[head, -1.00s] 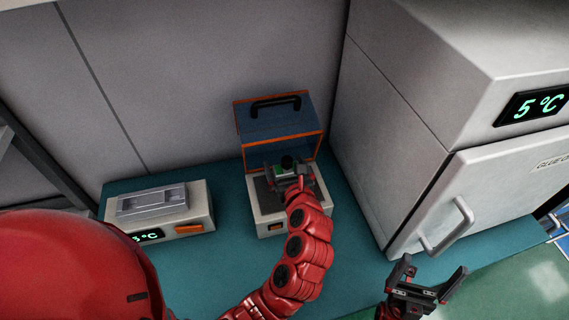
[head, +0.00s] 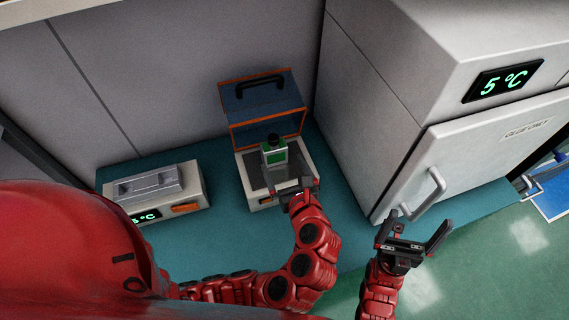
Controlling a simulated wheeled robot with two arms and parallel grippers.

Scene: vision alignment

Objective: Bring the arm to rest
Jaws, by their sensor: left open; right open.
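My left gripper (head: 298,188) is open and empty at the front edge of a white device with an orange-framed lid. A small green and white block with a black round top (head: 273,151) stands on the device's dark plate, behind the gripper and apart from it. My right gripper (head: 412,235) is open and empty in front of the white fridge, near its handle.
The white device (head: 251,187) has its blue, orange-edged lid (head: 263,103) raised. A white unit with a display (head: 180,196) stands to its left. The white fridge (head: 465,160) with a handle (head: 428,196) stands at the right. The teal bench top (head: 225,240) is clear in front.

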